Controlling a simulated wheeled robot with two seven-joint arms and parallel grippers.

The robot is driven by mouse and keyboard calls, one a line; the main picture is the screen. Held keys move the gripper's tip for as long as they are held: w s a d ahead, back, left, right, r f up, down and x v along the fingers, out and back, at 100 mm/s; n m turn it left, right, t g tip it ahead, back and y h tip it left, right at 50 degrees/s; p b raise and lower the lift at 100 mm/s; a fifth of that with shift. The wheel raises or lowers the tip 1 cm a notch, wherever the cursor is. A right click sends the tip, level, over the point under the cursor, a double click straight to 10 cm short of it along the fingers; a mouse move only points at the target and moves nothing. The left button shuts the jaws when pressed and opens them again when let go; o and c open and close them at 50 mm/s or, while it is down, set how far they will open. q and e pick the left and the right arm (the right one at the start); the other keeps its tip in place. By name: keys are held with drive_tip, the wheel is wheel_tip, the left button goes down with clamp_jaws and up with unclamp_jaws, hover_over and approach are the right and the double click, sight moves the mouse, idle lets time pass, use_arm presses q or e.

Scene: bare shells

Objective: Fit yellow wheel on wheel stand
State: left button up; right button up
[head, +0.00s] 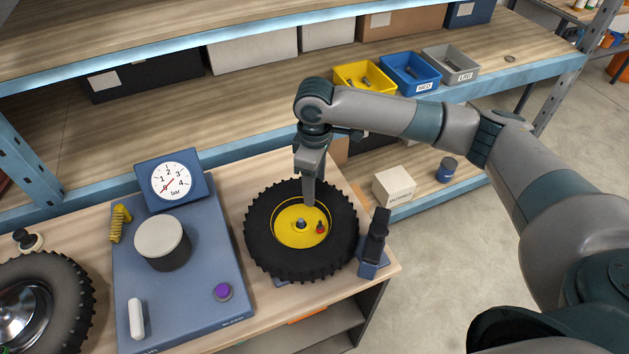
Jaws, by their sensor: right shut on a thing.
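The yellow wheel (288,235), a yellow rim in a black knobbly tyre, lies nearly flat at the front right of the bench. A grey piece shows at its hub, with a small red-tipped part beside it. The blue wheel stand (369,270) shows at the wheel's right edge with a black upright part; most of it is hidden under the wheel. I cannot tell whether the wheel is fully seated. My right gripper (309,198) points down from above and is shut on the wheel at the far side of its rim. My left gripper is out of view.
Left of the wheel is a blue panel (205,285) with a pressure gauge (172,181), a round grey-topped knob (162,241) and a purple button (222,292). Another wheel (45,295) lies at far left. Shelves with yellow, blue and grey bins stand behind.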

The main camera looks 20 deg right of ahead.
idle(0.3)
drive_tip(key=o, duration=2.2)
drive_tip(key=shift+o, duration=0.2)
drive_tip(key=shift+r+p, duration=0.8)
drive_tip(key=shift+p, duration=0.35)
drive_tip(key=shift+r+p, duration=0.45)
drive_tip(key=shift+r, duration=0.25)
drive_tip(key=shift+r, duration=0.15)
wheel_tip(320, 180, up, 7)
drive_tip(key=shift+f, duration=0.2)
